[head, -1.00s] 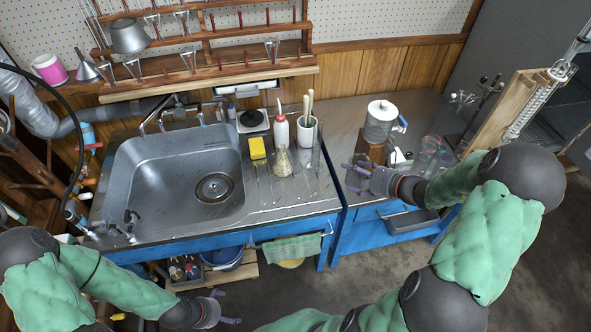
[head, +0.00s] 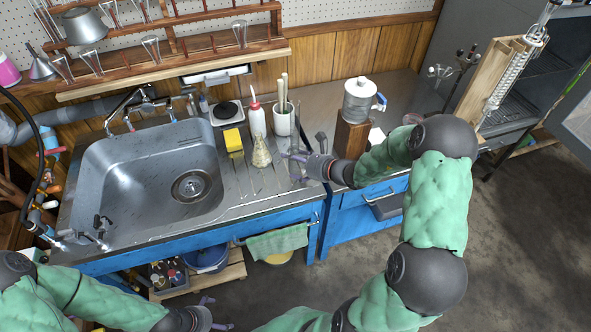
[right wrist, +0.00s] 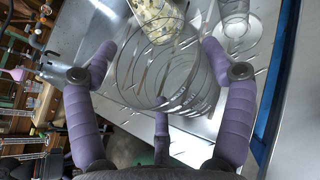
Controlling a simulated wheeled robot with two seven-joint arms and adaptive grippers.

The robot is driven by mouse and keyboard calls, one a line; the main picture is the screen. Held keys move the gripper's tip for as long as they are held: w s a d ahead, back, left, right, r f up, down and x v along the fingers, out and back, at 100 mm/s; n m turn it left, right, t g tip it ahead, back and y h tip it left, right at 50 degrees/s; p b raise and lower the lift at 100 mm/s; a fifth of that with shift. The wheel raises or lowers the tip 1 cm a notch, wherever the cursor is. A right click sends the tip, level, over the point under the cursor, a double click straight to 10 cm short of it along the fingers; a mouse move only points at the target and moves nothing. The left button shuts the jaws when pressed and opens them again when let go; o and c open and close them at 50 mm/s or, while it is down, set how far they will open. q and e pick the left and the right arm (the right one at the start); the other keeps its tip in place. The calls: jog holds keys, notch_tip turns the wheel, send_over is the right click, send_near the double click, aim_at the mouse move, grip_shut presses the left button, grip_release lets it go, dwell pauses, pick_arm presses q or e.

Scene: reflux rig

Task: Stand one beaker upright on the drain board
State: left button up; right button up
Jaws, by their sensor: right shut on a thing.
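My right gripper (head: 292,160) is shut on a clear glass beaker (right wrist: 163,72), over the front right part of the drain board (head: 238,194). In the right wrist view my right gripper's purple fingers (right wrist: 160,62) sit around the beaker's sides, and its round outlines show the grooved metal through the glass. In the head view the beaker is faint and mostly lost against the metal. I cannot tell whether its base touches the board. My left gripper (head: 213,312) is open and empty, low in front of the sink cabinet.
The sink (head: 150,180) lies left. A lidded clear jar on a wooden block (head: 350,138) stands right.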

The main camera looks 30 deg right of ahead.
aim_at(302, 170)
jog(key=shift+f+b, duration=0.75)
jog(key=shift+f, duration=0.75)
jog(key=shift+f, duration=0.15)
jog(key=o, duration=1.1)
jog(key=shift+c, duration=0.2)
